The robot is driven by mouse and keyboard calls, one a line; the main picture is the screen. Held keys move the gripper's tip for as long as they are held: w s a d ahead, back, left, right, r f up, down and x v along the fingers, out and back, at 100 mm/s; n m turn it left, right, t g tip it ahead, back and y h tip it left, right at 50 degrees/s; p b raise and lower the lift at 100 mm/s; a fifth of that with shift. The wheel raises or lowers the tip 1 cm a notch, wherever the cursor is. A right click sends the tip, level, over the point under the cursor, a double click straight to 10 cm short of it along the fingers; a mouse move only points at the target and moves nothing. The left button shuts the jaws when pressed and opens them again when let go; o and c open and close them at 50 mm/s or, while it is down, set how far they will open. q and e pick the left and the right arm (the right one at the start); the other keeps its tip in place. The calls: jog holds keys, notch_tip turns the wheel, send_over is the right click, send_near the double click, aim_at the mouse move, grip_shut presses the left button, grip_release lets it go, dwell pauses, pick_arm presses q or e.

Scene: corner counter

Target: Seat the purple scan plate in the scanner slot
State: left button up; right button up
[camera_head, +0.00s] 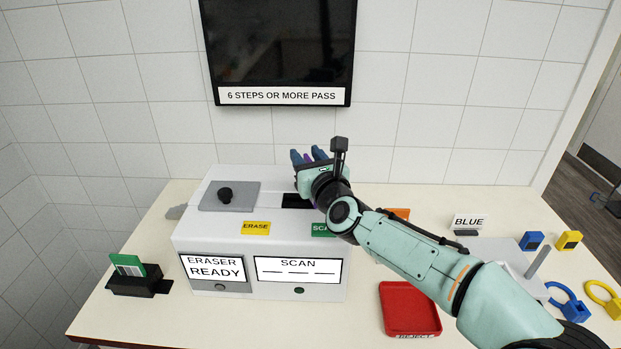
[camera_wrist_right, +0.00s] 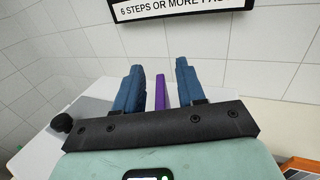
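The purple scan plate (camera_wrist_right: 160,92) stands between the blue fingers of my right gripper (camera_wrist_right: 160,65) in the right wrist view, with a gap on each side. In the head view only a bit of the purple plate (camera_head: 308,157) shows between the fingers of my right gripper (camera_head: 308,153), at the back of the white scanner box (camera_head: 190,225). The fingers are open around the plate. A dark slot (camera_head: 296,201) in the box top shows beside my wrist, partly covered by it. The plate's lower part is hidden, so its seating cannot be told. My left gripper is out of view.
A green card in a black holder (camera_head: 138,282) stands at far left. A red tray (camera_head: 410,315) and blue and yellow pieces (camera_head: 569,240) lie to the right. A screen (camera_head: 278,45) hangs behind.

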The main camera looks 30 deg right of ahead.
grip_shut()
